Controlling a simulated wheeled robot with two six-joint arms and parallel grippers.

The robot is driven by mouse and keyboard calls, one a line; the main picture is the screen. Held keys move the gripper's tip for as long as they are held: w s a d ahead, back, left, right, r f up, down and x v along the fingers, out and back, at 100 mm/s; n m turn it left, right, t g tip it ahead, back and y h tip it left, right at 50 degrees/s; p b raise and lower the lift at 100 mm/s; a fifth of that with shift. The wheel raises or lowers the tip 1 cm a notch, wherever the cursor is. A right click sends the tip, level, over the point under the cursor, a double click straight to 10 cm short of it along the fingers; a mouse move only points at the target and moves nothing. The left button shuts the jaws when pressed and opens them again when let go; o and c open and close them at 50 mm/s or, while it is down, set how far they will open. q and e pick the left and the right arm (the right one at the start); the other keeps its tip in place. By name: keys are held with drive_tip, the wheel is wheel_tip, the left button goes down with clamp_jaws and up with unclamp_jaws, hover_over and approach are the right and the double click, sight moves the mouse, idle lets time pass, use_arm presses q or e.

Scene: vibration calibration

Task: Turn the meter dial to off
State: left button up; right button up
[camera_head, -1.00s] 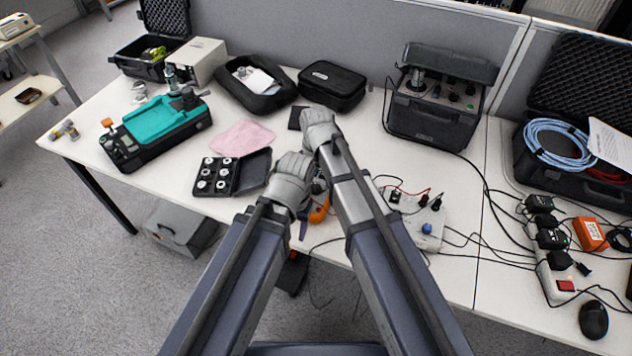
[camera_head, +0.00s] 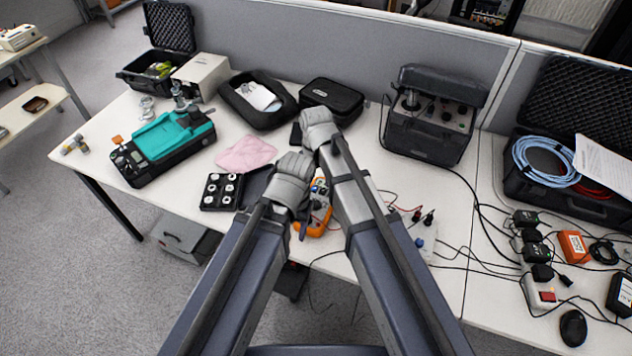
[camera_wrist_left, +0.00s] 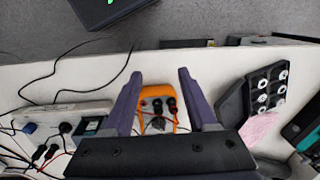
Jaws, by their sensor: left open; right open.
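The meter is an orange handheld unit (camera_head: 316,222) on the table near its front edge. My two arms partly cover it in the head view, and its dial cannot be made out. In the left wrist view the meter's orange end (camera_wrist_left: 147,92) with dark plugs shows between the fingers of my left gripper (camera_wrist_left: 158,76). That gripper is open, with nothing between its tips. My right gripper (camera_head: 318,128) is largely hidden behind its own wrist, over the table beyond the meter. No contact with the meter is visible.
A black tray of round weights (camera_head: 221,191) and a pink cloth (camera_head: 246,154) lie left of the meter. A black pouch (camera_head: 333,98) and a black instrument case (camera_head: 425,140) stand behind. Test leads and a power strip (camera_head: 540,290) are at right.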

use_arm(q)
drive_tip(key=shift+o, duration=0.8)
drive_tip(key=shift+w, duration=0.1)
use_arm(e)
drive_tip(key=shift+s, duration=0.15)
use_arm(q)
drive_tip(key=shift+o, duration=0.5)
drive_tip(key=w+m, duration=0.2)
drive_tip(key=w, duration=0.6)
drive_tip(key=shift+a+f+m+h, duration=0.15)
drive_tip(key=shift+a+m+h, duration=0.2)
drive_tip(key=shift+m+h, duration=0.05)
drive_tip(key=m, duration=0.8)
hover_over(317, 201)
use_arm(e)
drive_tip(key=s+d+h, duration=0.1)
drive_tip(key=s+d, duration=0.2)
drive_tip(key=s, duration=0.4)
drive_tip(key=s+d, duration=0.3)
drive_tip(key=s, duration=0.5)
use_arm(q)
wheel_tip(317, 201, down, 8)
drive_tip(key=b, duration=0.8)
use_arm(e)
wheel_tip(317, 201, down, 8)
drive_tip(key=shift+w+f, duration=0.1)
drive_tip(key=shift+w, duration=0.05)
use_arm(q)
drive_tip(key=shift+c, duration=0.4)
clamp_jaws()
